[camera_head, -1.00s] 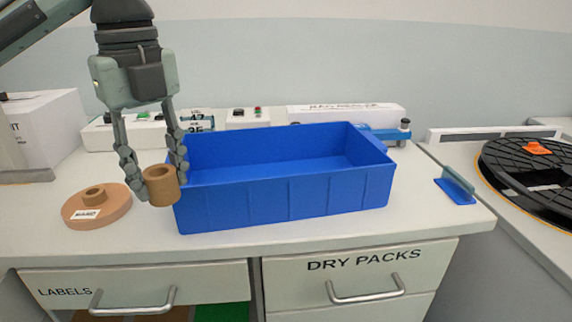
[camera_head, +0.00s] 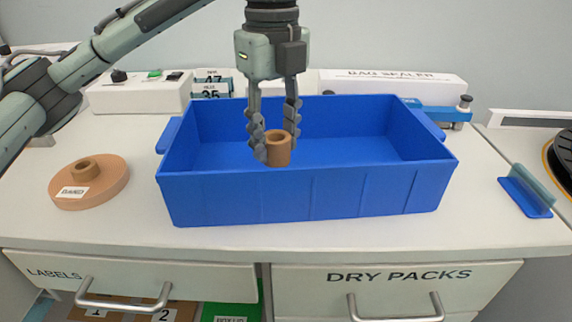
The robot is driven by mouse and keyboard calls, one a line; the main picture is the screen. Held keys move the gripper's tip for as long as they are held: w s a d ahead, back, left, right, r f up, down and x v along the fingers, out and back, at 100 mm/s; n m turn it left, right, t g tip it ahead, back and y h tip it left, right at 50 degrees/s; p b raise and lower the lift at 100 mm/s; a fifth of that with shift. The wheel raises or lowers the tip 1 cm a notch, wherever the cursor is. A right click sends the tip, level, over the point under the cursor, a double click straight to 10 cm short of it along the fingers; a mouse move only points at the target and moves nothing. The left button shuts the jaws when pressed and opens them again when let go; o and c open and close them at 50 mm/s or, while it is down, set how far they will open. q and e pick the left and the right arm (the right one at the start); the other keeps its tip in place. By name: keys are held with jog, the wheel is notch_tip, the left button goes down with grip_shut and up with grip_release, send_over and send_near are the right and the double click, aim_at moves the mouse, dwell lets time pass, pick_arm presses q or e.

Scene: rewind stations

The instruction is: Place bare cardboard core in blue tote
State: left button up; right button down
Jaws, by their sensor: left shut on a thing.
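The bare cardboard core (camera_head: 278,152) is a short brown tube with an open top. My left gripper (camera_head: 276,140) is shut on it, one finger on each side, and holds it upright. The blue tote (camera_head: 310,197) is a long open box on the white counter, and its visible inside is empty. The core shows over the tote's front wall, left of its middle; its lower edge overlaps the front rim in the picture. I cannot tell exactly how high it is above the tote floor. My right gripper is not in view.
A tan disc with a hub, labelled BAND (camera_head: 90,182), lies left of the tote. A bag sealer (camera_head: 392,80) and a control box (camera_head: 140,95) stand behind. A blue scraper-like tool (camera_head: 527,190) lies at right. Two drawers are below the counter.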

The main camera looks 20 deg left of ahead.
aim_at(285, 163)
pick_arm(q)
jog(key=shift+w+d+f, duration=0.4)
jog(key=shift+d+f, duration=0.05)
jog(key=shift+d, duration=0.2)
notch_tip(285, 163, down, 4)
jog(key=shift+r+b, duration=0.1)
jog(key=shift+b, duration=0.2)
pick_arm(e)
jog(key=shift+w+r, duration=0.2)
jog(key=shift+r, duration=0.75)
pick_arm(q)
jog(key=shift+f, duration=0.2)
jog(key=o, duration=0.7)
jog(key=shift+o, duration=1)
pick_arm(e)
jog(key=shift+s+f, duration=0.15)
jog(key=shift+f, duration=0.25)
